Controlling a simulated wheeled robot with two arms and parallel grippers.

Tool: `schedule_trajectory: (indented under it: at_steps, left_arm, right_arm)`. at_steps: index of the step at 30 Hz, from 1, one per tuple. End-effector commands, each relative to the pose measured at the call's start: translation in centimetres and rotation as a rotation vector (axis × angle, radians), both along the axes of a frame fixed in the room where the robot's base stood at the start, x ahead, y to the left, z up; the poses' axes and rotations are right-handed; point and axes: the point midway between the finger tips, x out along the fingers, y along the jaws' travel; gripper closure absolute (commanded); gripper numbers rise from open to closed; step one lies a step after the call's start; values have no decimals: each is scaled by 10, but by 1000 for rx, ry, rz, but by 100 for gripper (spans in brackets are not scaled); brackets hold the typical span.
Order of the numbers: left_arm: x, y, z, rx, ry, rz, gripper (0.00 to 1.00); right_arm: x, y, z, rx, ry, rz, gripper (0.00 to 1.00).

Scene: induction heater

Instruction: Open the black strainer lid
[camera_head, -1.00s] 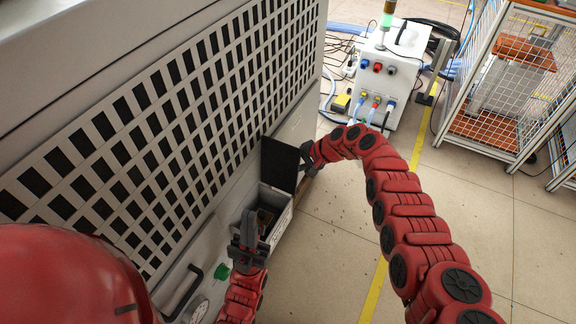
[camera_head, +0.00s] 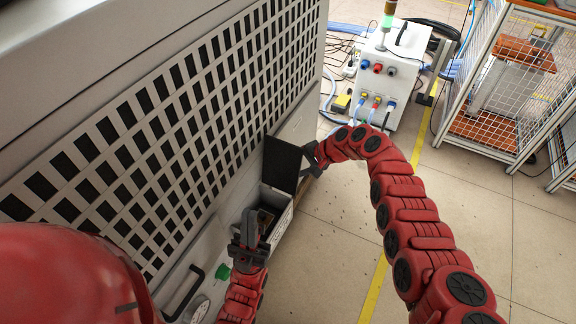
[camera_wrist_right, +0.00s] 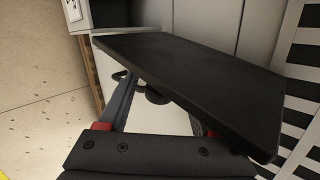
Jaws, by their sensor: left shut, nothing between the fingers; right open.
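The black strainer lid (camera_head: 281,163) stands raised on its hinge over a grey box (camera_head: 283,222) fixed at the foot of the large grilled cabinet. The box is open at the top, with a dark inside. In the right wrist view the lid (camera_wrist_right: 195,85) is a large tilted black plate above my gripper, with a dark round knob under it. My right gripper (camera_head: 308,158) is open beside the lid's right edge; whether it touches is unclear. The lid hides part of its fingers in the wrist view. My left gripper (camera_head: 249,216) is shut and empty, close to the near side of the box.
The grilled cabinet (camera_head: 150,130) runs along the left. A black handle (camera_head: 184,293), a green knob (camera_head: 221,272) and a round gauge (camera_head: 200,309) are near my left arm. A white connector unit (camera_head: 385,80) and wire cage (camera_head: 505,80) stand behind.

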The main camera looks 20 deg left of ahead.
Motion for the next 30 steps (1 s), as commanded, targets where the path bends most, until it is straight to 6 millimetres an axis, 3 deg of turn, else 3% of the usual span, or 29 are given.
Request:
schedule_trajectory:
  at_steps: [2, 11, 19, 30]
  left_arm:
    - [0, 0, 18, 0, 0, 0, 100]
    - [0, 0, 30, 0, 0, 0, 100]
    - [0, 0, 36, 0, 0, 0, 100]
    - [0, 0, 37, 0, 0, 0, 100]
  right_arm:
    - [1, -12, 19, 4, -2, -6, 34]
    - [-1, -52, 53, 2, -2, -5, 34]
    - [-1, -96, 94, 0, -4, -5, 34]
    - [-3, -114, 110, 0, 3, 0, 34]
